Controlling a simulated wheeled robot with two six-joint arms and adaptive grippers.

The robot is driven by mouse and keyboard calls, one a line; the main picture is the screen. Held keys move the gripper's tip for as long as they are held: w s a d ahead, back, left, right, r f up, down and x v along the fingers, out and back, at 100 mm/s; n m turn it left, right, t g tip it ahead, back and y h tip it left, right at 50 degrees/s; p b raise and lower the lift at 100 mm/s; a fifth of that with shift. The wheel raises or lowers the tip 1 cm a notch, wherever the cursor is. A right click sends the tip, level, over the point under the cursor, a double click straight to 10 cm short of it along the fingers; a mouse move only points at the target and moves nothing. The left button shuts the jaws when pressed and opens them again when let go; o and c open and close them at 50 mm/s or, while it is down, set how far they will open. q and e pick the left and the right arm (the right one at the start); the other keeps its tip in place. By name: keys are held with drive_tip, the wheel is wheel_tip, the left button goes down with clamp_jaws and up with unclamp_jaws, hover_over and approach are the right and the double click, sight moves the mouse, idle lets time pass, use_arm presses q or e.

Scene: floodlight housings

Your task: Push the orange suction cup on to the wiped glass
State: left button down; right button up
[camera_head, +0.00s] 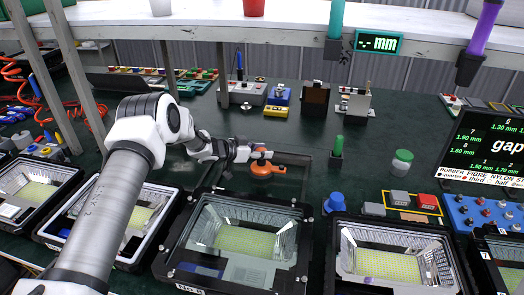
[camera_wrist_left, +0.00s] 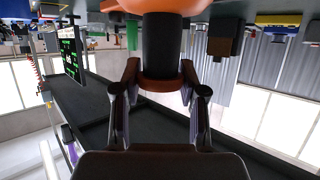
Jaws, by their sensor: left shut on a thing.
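The orange suction cup (camera_head: 264,170) is just below my left gripper (camera_head: 258,154), behind the middle floodlight housing. My left gripper is shut on the cup's dark handle. In the left wrist view the fingers (camera_wrist_left: 163,88) close on either side of the dark handle, with the cup's orange body (camera_wrist_left: 165,5) beyond. A clear pane with thin edges (camera_head: 290,186) seems to lie on the bench under the cup. I cannot tell whether the cup touches it. My right gripper is in neither view.
A blue knob (camera_head: 335,203), a green-capped jar (camera_head: 402,162) and a green-topped holder (camera_head: 337,150) stand to the right. The green bench behind the cup is mostly clear.

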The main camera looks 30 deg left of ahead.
use_arm(q)
drive_tip(key=shift+f+b, duration=0.5)
drive_tip(key=shift+f, duration=0.15)
idle(0.5)
drive_tip(key=shift+s+d+f, duration=0.1)
drive_tip(key=shift+s+f, duration=0.05)
drive_tip(key=shift+f, duration=0.1)
idle(0.8)
drive_tip(key=shift+r+p, duration=0.2)
drive_tip(key=shift+p, duration=0.1)
drive_tip(key=shift+w+r+p, duration=0.2)
drive_tip(key=shift+r+p, duration=0.65)
drive_tip(key=shift+r, duration=0.1)
drive_tip(key=shift+r+p, duration=1.55)
drive_tip(key=shift+r, duration=0.6)
drive_tip(key=shift+w+r, duration=0.1)
